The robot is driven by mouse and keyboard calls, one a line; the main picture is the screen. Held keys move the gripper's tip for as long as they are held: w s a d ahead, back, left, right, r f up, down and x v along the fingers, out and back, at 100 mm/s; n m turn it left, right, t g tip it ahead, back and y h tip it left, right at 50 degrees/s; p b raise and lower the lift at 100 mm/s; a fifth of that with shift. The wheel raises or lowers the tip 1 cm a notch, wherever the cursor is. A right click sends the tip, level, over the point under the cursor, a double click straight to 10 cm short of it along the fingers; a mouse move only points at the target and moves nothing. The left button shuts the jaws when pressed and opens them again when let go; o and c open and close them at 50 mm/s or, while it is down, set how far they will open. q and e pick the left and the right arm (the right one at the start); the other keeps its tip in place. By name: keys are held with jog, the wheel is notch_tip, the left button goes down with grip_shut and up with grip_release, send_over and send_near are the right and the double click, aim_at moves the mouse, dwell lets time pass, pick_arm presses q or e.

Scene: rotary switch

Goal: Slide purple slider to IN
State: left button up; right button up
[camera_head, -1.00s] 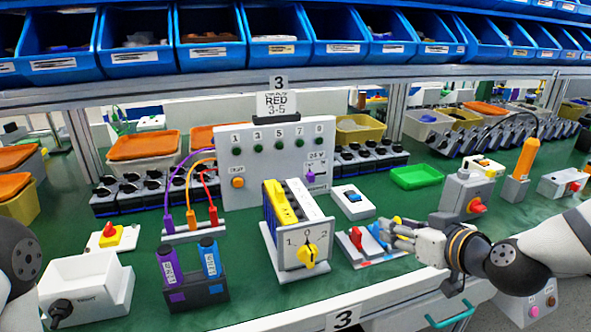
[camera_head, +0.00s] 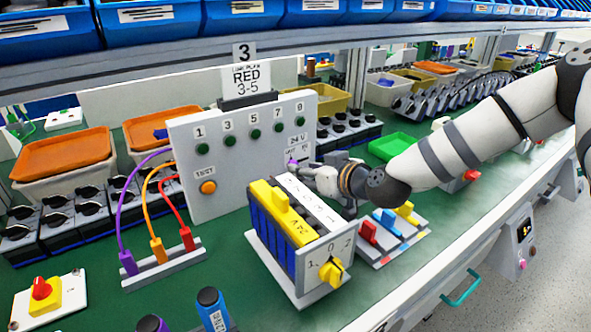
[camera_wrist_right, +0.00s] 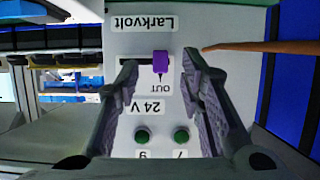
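The purple slider (camera_head: 292,164) is on the right part of the grey upright panel (camera_head: 228,178), under a 24 V label. In the right wrist view, which is upside down, the purple slider (camera_wrist_right: 161,62) stands at the right end of a dark horizontal slot (camera_wrist_right: 132,58), beside the OUT label (camera_wrist_right: 160,88). The IN label cannot be read there. My right gripper (camera_head: 308,170) is at the panel face. Its fingers (camera_wrist_right: 160,72) are open, one on each side of the slider, with gaps showing. Whether they touch the panel is unclear. My left gripper is out of view.
The rotary switch block (camera_head: 300,235), with a yellow knob, stands in front of the panel. A board with red, blue and yellow levers (camera_head: 388,234) lies below my right arm. Cables and plugs (camera_head: 160,250) stand left. A shelf of blue bins (camera_head: 240,15) hangs above.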

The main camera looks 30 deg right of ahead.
jog(key=x, duration=0.2)
jog(key=shift+w+f, duration=0.2)
jog(key=shift+f, duration=0.05)
jog(key=shift+w+a+r, duration=0.1)
jog(key=shift+w+r, duration=0.1)
jog(key=shift+w, duration=0.1)
grip_shut()
jog(key=shift+w+d, duration=0.15)
jog(key=shift+d, duration=0.95)
jog(key=shift+w+d, duration=0.15)
jog(key=shift+d, duration=0.95)
grip_release()
jog(key=shift+d, duration=0.1)
